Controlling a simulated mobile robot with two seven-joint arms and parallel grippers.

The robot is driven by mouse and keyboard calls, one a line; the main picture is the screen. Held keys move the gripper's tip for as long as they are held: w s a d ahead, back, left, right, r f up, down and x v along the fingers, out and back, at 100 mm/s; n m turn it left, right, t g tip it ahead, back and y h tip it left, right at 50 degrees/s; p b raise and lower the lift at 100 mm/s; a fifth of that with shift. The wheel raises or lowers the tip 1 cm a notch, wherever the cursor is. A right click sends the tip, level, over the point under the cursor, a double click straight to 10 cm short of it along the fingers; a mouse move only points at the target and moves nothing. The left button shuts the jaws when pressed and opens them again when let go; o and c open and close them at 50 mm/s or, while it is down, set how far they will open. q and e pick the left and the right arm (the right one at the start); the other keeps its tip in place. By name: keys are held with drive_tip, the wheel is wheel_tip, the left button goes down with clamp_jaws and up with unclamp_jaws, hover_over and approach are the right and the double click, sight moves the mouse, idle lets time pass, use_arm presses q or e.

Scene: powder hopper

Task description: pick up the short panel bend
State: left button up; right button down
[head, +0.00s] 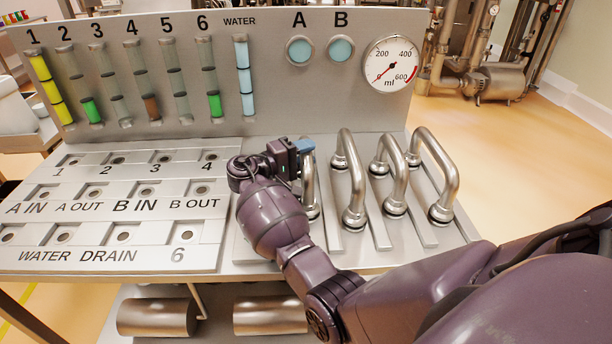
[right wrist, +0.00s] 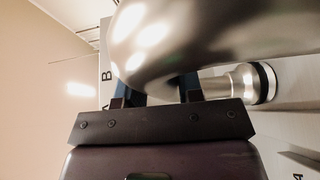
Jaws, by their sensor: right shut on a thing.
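Steel panel bends stand in a row on the right part of the bench. My right gripper (head: 303,147) is shut on the leftmost panel bend (head: 310,190), which is partly hidden behind the gripper. In the right wrist view this bend (right wrist: 210,35) crosses between the dark fingers (right wrist: 160,92), and a pipe end with a black ring shows to the right. The bend is still in its place on the rack, as far as I can see. Its full length is hidden. My left gripper is not in view.
Other bends stand close to the right: one next to it (head: 354,185), a smaller one (head: 397,178) and a larger one (head: 448,170), with raised dividers between. A labelled port panel (head: 120,225) lies left. An upright panel with tubes and a gauge (head: 390,64) stands behind.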

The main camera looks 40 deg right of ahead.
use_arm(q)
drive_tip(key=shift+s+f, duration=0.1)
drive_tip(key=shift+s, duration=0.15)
use_arm(e)
drive_tip(key=shift+r, duration=0.15)
